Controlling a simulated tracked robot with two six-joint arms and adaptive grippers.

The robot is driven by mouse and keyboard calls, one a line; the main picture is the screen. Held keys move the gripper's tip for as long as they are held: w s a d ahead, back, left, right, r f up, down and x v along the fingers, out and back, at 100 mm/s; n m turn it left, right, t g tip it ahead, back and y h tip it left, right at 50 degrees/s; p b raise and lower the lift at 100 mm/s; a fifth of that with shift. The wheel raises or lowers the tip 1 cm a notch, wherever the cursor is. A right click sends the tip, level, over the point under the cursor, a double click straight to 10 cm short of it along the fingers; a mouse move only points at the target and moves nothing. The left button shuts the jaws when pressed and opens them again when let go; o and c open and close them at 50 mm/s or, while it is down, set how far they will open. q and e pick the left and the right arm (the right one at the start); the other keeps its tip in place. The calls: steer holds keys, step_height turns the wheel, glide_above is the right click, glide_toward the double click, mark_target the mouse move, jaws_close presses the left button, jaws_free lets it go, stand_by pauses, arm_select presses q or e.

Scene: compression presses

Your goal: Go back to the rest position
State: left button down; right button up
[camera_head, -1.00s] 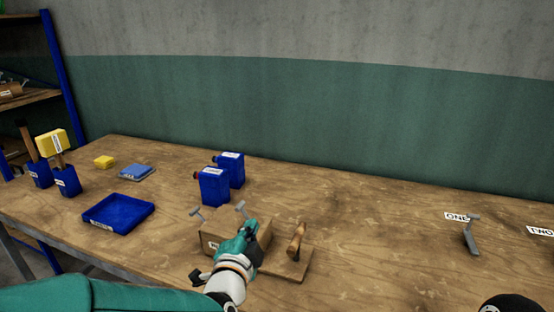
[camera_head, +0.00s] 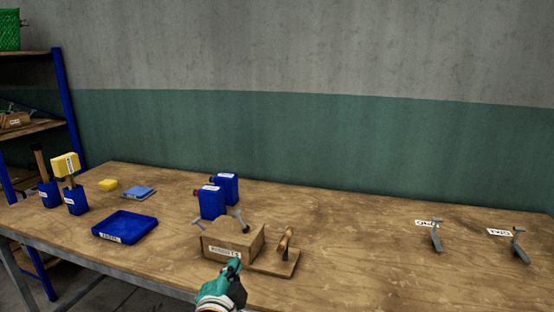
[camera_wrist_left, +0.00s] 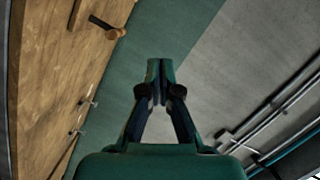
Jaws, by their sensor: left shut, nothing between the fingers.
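My left gripper (camera_head: 235,268) is low in the head view, in front of the wooden box (camera_head: 232,240) with a label on its front. In the left wrist view the fingers of the gripper (camera_wrist_left: 161,68) are together with nothing between them. The wall is behind them there, and the wooden table (camera_wrist_left: 60,80) is at the left. My right gripper is not in the head view.
A wooden board with a handle (camera_head: 284,243) lies right of the box. Blue bottles (camera_head: 212,202) stand behind it. A blue tray (camera_head: 124,227) is at the left. Two grey metal pieces (camera_head: 437,237) stand at the right beside labels. The table's middle right is clear.

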arm_select(q)
steer(key=a+f+g+y+p, duration=0.1)
steer(key=a+f+g, duration=0.15)
steer(key=f, duration=0.45)
steer(key=a+f+g+y, duration=0.1)
steer(key=a+f, duration=0.3)
steer(key=f, duration=0.3)
steer(key=s+a+f+n+g+h+p, duration=0.1)
steer(key=s+f+g, duration=0.1)
steer(key=s+f, duration=0.35)
steer(key=s+a+f+n+g, duration=0.1)
steer(key=s+f+n+g, duration=0.1)
steer(key=f, duration=0.7)
steer(key=s+d+f+n+g+h, duration=0.1)
steer(key=s+f+n+g, duration=0.3)
steer(key=s, duration=0.6)
steer(key=s+d+f+n+g+h, duration=0.2)
steer(key=s+d+f+n+g, duration=0.2)
steer(key=s+f+n, duration=0.2)
steer(key=shift+s+d+f+n+h+p, duration=0.35)
steer(key=shift+s+n, duration=0.75)
steer(key=shift+s, duration=1.25)
steer(key=shift+a+g, duration=0.1)
steer(key=shift+g, duration=0.15)
